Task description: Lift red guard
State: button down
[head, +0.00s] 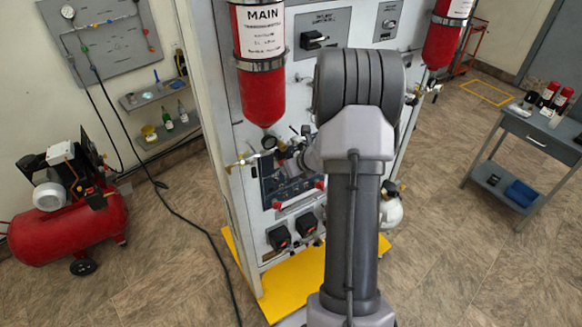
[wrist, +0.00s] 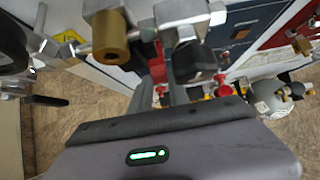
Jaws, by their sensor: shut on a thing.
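Small red parts show on the dark control panel (head: 288,182) in the head view, one at its lower left (head: 277,205) and one at its right edge (head: 319,184). In the wrist view, a narrow red guard (wrist: 157,68) shows just beyond my gripper (wrist: 172,90), beside a grey finger. My gripper is shut on it, though the contact is mostly hidden by the gripper body and the fittings. In the head view my arm covers much of the panel, and the fingertips cannot be made out.
A brass fitting (wrist: 112,38) and a black-knobbed valve (wrist: 192,58) crowd close to my gripper. A red MAIN cylinder (head: 262,85) hangs above the panel. A red compressor (head: 70,215) stands left, a grey table (head: 540,135) right.

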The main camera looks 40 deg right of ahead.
jog(key=shift+w+d+r, duration=0.1)
jog(key=shift+w+r, duration=0.1)
jog(key=shift+r, duration=0.45)
jog(key=c, duration=1.3)
grip_release()
jog(key=p+v, duration=0.3)
jog(key=v, duration=1.4)
jog(key=shift+s+p, duration=0.15)
jog(key=shift+p, duration=0.15)
